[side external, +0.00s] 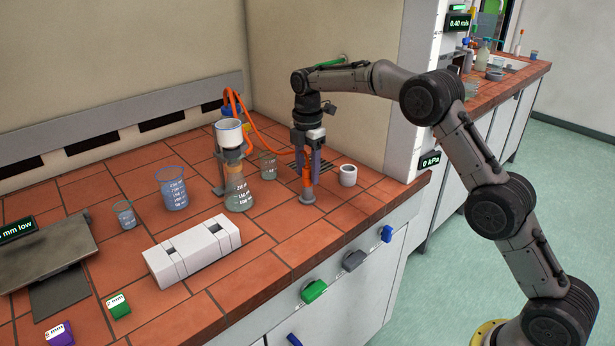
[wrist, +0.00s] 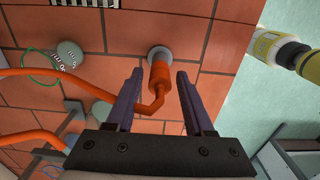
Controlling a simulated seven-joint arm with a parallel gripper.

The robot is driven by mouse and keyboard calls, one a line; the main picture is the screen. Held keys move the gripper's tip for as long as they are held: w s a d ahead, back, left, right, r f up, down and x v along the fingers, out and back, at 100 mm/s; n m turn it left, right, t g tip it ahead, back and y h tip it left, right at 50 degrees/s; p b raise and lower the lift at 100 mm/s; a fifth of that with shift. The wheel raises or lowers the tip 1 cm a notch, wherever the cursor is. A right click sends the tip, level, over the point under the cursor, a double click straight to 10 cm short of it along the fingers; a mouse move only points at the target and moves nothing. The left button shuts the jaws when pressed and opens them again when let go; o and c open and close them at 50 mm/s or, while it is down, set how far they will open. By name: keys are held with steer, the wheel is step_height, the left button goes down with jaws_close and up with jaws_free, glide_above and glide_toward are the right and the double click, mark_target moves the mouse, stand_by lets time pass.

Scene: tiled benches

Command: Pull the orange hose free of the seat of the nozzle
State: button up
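The orange hose (side external: 306,178) ends in a thick upright sleeve on the grey nozzle (side external: 307,198), which stands on the tiled bench. In the wrist view, the hose's thick end (wrist: 160,76) meets the round grey nozzle (wrist: 160,52); the thin hose bends away to the left. The seat inside the sleeve is hidden. My gripper (side external: 307,160) points down over the hose end. Its two purple fingers (wrist: 160,88) are spread, one on each side of the hose, with a visible gap on both sides.
A flask with a white funnel (side external: 228,134) stands left of the nozzle, with a small beaker (side external: 268,167) between them. A white cup (side external: 348,175) stands close on the right. A white block (side external: 192,250) lies nearer the front. The bench edge is close to the nozzle.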

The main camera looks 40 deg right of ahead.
mark_target(307, 168)
jaws_close()
steer(key=shift+r, duration=0.1)
steer(key=shift+r, duration=1.65)
steer(key=shift+r, duration=0.15)
step_height(307, 168, up, 8)
stand_by(0.7)
